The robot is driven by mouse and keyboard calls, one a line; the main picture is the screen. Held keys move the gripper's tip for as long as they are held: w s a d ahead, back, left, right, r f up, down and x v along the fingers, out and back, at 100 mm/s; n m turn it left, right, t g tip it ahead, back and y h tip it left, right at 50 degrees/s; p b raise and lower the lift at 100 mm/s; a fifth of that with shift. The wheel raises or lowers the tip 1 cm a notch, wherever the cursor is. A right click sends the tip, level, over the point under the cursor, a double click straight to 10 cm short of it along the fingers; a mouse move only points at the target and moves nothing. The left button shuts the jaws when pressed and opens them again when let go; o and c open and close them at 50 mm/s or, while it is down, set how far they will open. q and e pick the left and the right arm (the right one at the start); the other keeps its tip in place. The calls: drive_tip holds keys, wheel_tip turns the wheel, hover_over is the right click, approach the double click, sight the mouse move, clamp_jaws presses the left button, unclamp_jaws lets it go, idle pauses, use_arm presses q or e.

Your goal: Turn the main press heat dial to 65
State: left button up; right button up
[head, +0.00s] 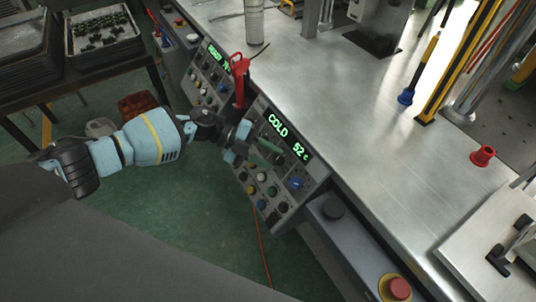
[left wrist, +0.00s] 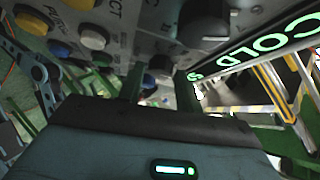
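The press control panel (head: 318,172) shows a green lit display (head: 288,138) reading "COLD 52 c", with several coloured buttons and knobs below it. My left gripper (head: 268,153) is at the panel just below the display and covers part of its face. In the left wrist view its two dark green fingers (left wrist: 158,90) stand apart with nothing seen held between them. A black knob (left wrist: 203,22) shows close by, beyond the right-hand finger. I cannot tell whether a finger touches it. A blue knob (head: 296,183) is at the panel's right side. My right gripper is not in view.
A second panel (head: 207,80) with a green display is to the left, with a red lever-like part (head: 239,78) between the panels. A steel table (head: 330,90) lies behind. A box with a black knob (head: 333,208) and a red stop button (head: 399,288) is at lower right.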

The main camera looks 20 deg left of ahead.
use_arm(q)
drive_tip(key=shift+o, duration=1.2)
drive_tip(key=shift+a, duration=0.1)
drive_tip(key=v, duration=0.7)
drive_tip(key=shift+a+r, duration=0.15)
drive_tip(key=shift+a, duration=0.1)
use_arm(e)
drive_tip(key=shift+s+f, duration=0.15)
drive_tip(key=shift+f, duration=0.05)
